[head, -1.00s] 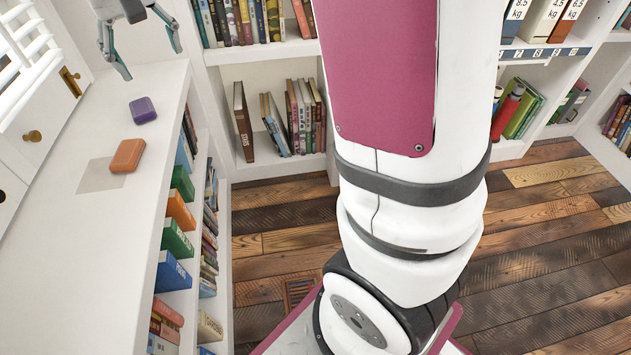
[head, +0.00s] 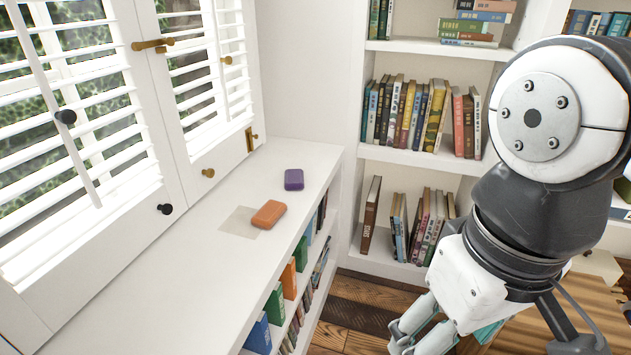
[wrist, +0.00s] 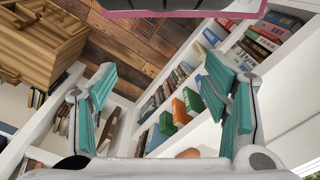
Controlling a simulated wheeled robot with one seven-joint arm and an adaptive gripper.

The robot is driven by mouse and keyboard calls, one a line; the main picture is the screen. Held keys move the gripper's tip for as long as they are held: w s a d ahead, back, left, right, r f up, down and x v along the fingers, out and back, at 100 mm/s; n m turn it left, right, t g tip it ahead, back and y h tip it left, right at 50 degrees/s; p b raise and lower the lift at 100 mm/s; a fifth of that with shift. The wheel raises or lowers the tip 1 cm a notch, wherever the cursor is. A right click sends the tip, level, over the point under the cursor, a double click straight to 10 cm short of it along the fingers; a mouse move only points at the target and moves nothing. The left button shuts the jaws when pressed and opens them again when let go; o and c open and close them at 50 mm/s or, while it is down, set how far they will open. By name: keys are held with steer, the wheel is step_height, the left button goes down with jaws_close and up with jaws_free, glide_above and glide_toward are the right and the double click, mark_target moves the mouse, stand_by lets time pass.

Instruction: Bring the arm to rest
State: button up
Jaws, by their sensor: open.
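My gripper (wrist: 165,105) is open in the wrist view, with its two teal-padded fingers wide apart and nothing between them. In the head view my arm is folded at the right side, with the gripper at its lower end near the bottom edge, partly cut off. An orange block (head: 268,214) lies on the white counter by the window, partly over a pale grey square (head: 238,222). A purple block (head: 294,179) lies behind it on the counter. My gripper is apart from both blocks.
White shuttered windows (head: 75,110) stand along the left of the counter (head: 150,270). Bookshelves (head: 420,155) fill the back, and books stand below the counter. A wooden piece of furniture (wrist: 40,40) shows at upper left in the wrist view. Plank floor (head: 350,315) lies between.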

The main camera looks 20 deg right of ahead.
step_height(320, 180, up, 23)
steer(key=t+p, duration=0.3)
steer(key=p, duration=1.8)
steer(key=shift+t, duration=0.3)
steer(key=shift+r, duration=0.1)
